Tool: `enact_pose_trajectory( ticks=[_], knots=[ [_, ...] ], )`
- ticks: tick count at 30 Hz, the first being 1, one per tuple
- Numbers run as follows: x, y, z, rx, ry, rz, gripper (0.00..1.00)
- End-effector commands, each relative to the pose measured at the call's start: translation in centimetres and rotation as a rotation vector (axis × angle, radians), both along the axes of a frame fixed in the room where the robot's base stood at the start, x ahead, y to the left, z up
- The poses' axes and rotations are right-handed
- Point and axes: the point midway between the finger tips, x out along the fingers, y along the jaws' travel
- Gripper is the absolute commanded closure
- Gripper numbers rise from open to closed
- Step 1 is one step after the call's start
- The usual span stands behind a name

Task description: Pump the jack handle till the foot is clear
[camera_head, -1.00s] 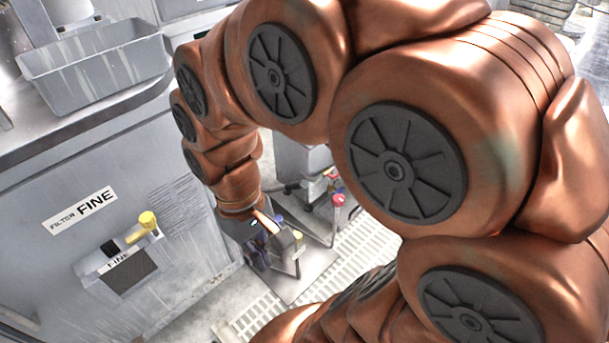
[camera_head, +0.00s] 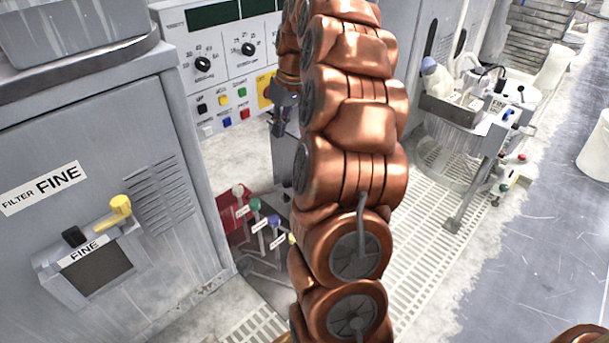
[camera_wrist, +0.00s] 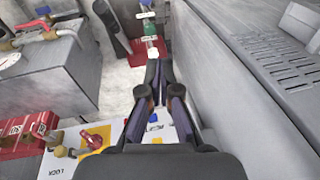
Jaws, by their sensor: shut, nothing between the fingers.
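My gripper (camera_head: 277,124) hangs shut and empty, partly behind my arm in the head view. In the wrist view its dark fingers (camera_wrist: 158,68) are together and point at a row of low floor levers. In the head view that row has a white knob (camera_head: 237,190), a green knob (camera_head: 255,205) and a blue knob (camera_head: 274,220), with a red body (camera_head: 229,218) behind. The green knob also shows in the wrist view (camera_wrist: 148,26), beyond the fingertips and apart from them. I cannot tell which lever is the jack handle. I cannot make out the foot.
A grey filter cabinet (camera_head: 110,150) with a yellow-handled valve (camera_head: 120,206) stands left. A control panel (camera_head: 222,80) with dials and coloured buttons is behind. A white bench machine (camera_head: 470,115) stands right over floor grating (camera_head: 420,240). The grey floor (camera_head: 540,240) at right is clear.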

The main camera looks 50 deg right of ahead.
Motion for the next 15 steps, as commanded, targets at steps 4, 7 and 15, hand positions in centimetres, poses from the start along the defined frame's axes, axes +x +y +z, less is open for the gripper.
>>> enact_pose_trajectory(
  ticks=[4,7,15],
  knots=[
    [0.0,-6.0,-2.8,-0.015,-0.034,-0.046,1.0],
    [-0.3,-8.6,-3.5,-0.026,-0.049,-0.062,1.0],
    [-0.7,-10.6,-3.9,-0.035,-0.057,-0.073,1.0]
  ],
)
